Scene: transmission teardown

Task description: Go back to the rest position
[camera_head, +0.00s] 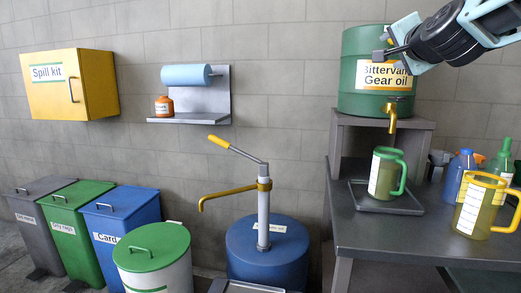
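My gripper (385,46) is at the upper right, in front of the green gear oil drum (353,100), and covers part of its label. Its two fingers point left and stand apart, with nothing seen between them. My dark wrist and pale blue arm reach in from the top right corner.
The drum stands on a grey riser (341,137) on the workbench (400,228). A green-handled jug (383,174) stands on a tray below the brass tap. A yellow-handled jug (477,208) and bottles are at right. A hand pump (263,205) tops a blue drum (267,255).

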